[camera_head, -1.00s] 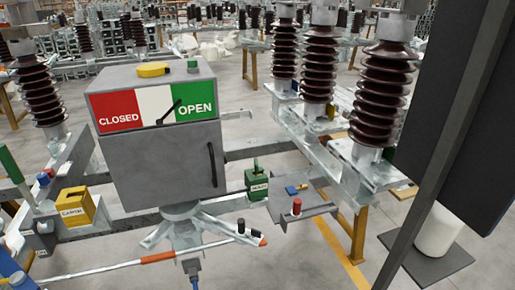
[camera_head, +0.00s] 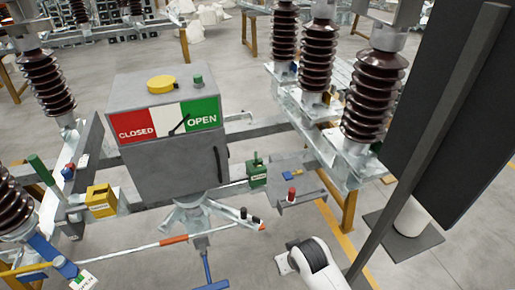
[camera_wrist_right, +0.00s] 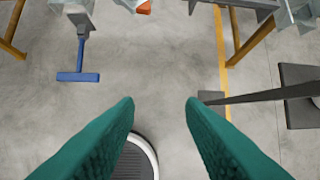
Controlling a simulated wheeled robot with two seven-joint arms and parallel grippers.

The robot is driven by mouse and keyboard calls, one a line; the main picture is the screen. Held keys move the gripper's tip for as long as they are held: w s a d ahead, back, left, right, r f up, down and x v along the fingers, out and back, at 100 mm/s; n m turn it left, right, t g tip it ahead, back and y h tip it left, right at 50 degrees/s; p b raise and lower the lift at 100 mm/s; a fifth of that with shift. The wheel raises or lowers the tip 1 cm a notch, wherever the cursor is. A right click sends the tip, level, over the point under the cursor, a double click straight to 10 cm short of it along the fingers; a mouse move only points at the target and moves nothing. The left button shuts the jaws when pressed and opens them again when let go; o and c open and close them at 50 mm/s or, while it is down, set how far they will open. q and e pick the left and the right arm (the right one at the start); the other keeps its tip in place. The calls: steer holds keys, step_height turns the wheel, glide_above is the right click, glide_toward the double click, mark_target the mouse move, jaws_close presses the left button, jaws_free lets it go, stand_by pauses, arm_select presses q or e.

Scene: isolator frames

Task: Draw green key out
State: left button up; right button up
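A small green key (camera_head: 256,159) stands upright on top of a green lock box (camera_head: 257,177) fixed to the frame rail, right of the grey mechanism cabinet. My right gripper (camera_wrist_right: 163,108) shows in the right wrist view as two green-padded fingers, wide apart with nothing but floor between them. It is apart from the key, and the key cannot be made out in the wrist view. A white and black part of my arm (camera_head: 312,262) shows at the bottom of the head view, below and right of the lock box. My left gripper is not in view.
The grey cabinet (camera_head: 172,160) has CLOSED and OPEN panels, its pointer towards OPEN. A yellow lock box (camera_head: 102,200) sits left. A bracket (camera_head: 300,197) with red and blue parts lies right of the green box. Brown insulators (camera_head: 375,95) and a dark panel (camera_head: 440,120) stand right.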

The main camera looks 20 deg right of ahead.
steer(key=w+d+r+m+t+h, duration=0.1)
steer(key=w+r+m+t, duration=0.15)
steer(key=w, duration=2.05)
glide_toward(256, 157)
step_height(256, 157, down, 2)
steer(key=shift+m+t, duration=0.35)
steer(key=shift+t, duration=0.1)
steer(key=b+x, duration=1)
steer(key=b, duration=0.7)
steer(key=shift+w+d+f, duration=0.15)
steer(key=shift+w+d+f+b, duration=0.1)
steer(key=shift+w+b, duration=0.2)
steer(key=shift+b, duration=0.35)
steer(key=shift+c, duration=0.4)
jaws_close()
